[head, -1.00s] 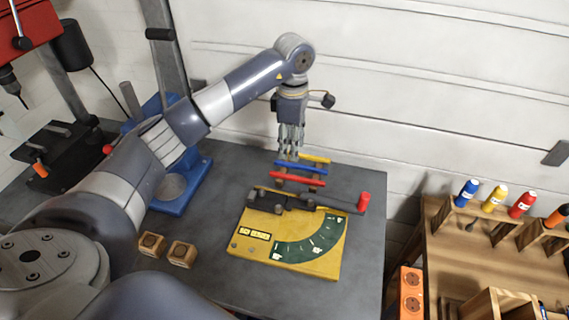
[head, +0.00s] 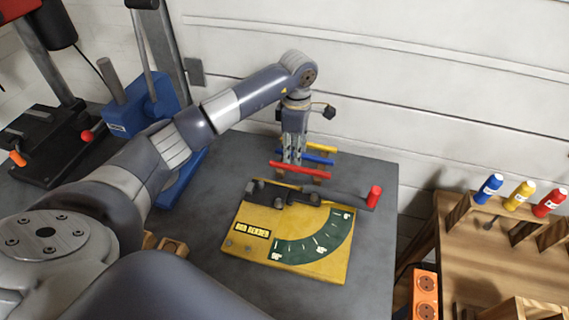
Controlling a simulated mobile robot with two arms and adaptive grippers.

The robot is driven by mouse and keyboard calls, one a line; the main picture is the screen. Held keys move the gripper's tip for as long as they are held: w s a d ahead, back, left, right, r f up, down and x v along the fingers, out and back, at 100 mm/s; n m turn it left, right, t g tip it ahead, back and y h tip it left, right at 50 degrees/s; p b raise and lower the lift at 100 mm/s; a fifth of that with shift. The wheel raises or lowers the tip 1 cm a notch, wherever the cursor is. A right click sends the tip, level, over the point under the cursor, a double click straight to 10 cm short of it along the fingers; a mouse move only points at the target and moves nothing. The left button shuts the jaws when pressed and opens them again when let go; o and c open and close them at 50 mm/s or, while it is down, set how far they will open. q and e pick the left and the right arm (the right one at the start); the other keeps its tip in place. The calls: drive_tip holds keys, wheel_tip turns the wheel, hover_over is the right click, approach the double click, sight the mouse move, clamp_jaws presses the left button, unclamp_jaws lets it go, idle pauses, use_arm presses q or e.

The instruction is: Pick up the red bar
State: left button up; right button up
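The red bar (head: 314,174) lies in front of a blue bar (head: 320,160) and a yellow bar (head: 322,149), on small brown supports at the back of the grey workbench (head: 372,230). My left gripper (head: 292,161) points straight down, with its fingertips at the red bar's left half. The fingers show as two narrow strips; whether they touch or grip the bar cannot be told. The gripper covers the left parts of the blue and yellow bars. My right gripper is not in view.
A yellow bar bender (head: 290,262) with a red-knobbed lever (head: 374,196) stands just in front of the bars. A blue machine (head: 145,105) is at the left. Wooden blocks (head: 172,246) are partly hidden by my arm. A wooden shelf (head: 475,258) stands at the right.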

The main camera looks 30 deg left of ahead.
sight(295, 167)
use_arm(q)
drive_tip(key=shift+d+f+p, duration=0.1)
drive_tip(key=shift+f+p, duration=0.4)
drive_tip(key=shift+f, duration=0.1)
wheel_tip(295, 167, down, 4)
drive_tip(key=shift+r+p, duration=0.2)
drive_tip(key=shift+p, duration=0.75)
drive_tip(key=shift+f, duration=0.4)
drive_tip(key=shift+c, duration=0.2)
clamp_jaws()
